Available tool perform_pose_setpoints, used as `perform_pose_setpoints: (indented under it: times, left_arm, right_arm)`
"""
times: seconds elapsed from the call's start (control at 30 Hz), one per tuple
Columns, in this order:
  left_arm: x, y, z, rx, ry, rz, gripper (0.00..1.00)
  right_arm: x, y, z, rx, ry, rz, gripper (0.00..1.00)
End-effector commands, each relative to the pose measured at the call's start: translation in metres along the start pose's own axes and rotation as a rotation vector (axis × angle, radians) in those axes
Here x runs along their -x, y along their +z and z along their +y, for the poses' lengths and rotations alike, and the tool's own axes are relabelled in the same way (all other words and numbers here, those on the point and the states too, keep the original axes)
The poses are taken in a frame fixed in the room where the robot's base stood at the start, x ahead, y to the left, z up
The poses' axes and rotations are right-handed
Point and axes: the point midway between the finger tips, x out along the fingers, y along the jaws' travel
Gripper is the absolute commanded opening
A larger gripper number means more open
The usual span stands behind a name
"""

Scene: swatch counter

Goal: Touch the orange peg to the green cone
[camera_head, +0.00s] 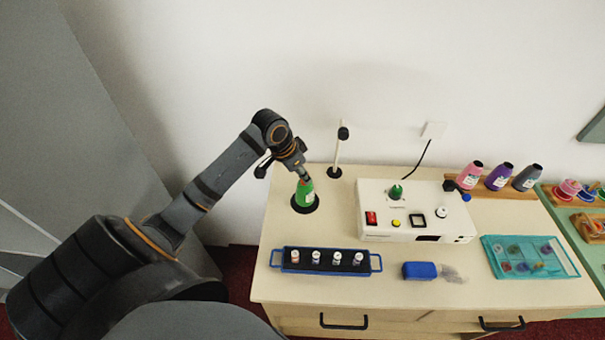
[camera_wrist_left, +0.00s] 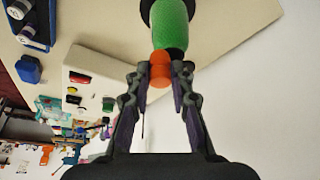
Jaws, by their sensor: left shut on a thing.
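The green cone (camera_head: 305,196) stands on a black disc at the left back of the counter. It also fills the top of the left wrist view (camera_wrist_left: 170,28). My left gripper (camera_head: 303,178) is right at the top of the cone. In the left wrist view my left gripper (camera_wrist_left: 160,78) is shut on the orange peg (camera_wrist_left: 160,68). The peg overlaps the dark tip of the cone there; whether they touch or a small gap remains, I cannot tell. In the head view the peg is mostly hidden by the gripper. My right gripper is not in view.
A white control box (camera_head: 415,217) with a green knob stands right of the cone. A thin post (camera_head: 337,155) stands behind. A blue tray (camera_head: 276,258) of small vials and a blue block (camera_head: 419,270) lie in front. Bottles and a teal tray (camera_head: 565,262) are at right.

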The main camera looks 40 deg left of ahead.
Motion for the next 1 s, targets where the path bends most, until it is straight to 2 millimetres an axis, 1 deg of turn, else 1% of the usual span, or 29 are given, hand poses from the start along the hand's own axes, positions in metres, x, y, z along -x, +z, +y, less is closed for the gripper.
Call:
perform_pose_setpoints:
  times: [0.6,1.0]
  left_arm:
    - [-0.0074,0.0033,0.0000,0.000,0.000,-0.001,0.05]
    - [-0.0071,0.0031,0.0000,0.000,0.001,-0.001,0.05]
  right_arm:
    - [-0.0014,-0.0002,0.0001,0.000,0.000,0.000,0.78]
    - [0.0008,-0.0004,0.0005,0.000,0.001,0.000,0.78]
